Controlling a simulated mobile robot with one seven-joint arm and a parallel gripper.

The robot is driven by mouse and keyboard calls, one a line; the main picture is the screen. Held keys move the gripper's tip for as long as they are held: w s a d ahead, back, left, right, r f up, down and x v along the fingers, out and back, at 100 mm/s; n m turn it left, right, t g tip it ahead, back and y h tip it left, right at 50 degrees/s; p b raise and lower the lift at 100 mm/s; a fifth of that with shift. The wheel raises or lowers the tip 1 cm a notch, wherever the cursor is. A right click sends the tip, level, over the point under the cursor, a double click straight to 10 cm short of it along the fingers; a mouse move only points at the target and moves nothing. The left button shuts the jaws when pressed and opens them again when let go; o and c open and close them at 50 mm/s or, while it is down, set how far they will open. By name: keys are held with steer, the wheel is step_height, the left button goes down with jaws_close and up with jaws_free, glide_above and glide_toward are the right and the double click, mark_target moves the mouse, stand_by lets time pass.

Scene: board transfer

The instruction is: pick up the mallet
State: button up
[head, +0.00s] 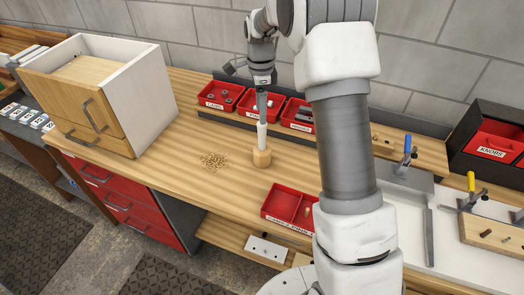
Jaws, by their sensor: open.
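The mallet (262,157) stands upright on the wooden bench in the head view, with its round wooden head down and its pale handle pointing up. My gripper (262,112) points straight down above the head, in line with the handle. It is open. Its fingers look edge-on and overlap the upper handle in the picture, so I cannot tell whether the handle is between them or touched. The mallet's head rests on the bench top.
A pile of small tan bits (212,160) lies left of the mallet. Labelled red bins (220,96) stand behind it, and a divided red tray (279,203) is at the front edge. A wooden drawer cabinet (146,95) stands left. My arm hides part of the bench.

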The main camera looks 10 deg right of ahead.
mark_target(262, 129)
steer(key=f, duration=0.2)
steer(key=f+p, duration=0.1)
steer(key=f, duration=0.5)
steer(key=shift+s+d, duration=0.1)
steer(key=shift+s, duration=0.15)
jaws_close()
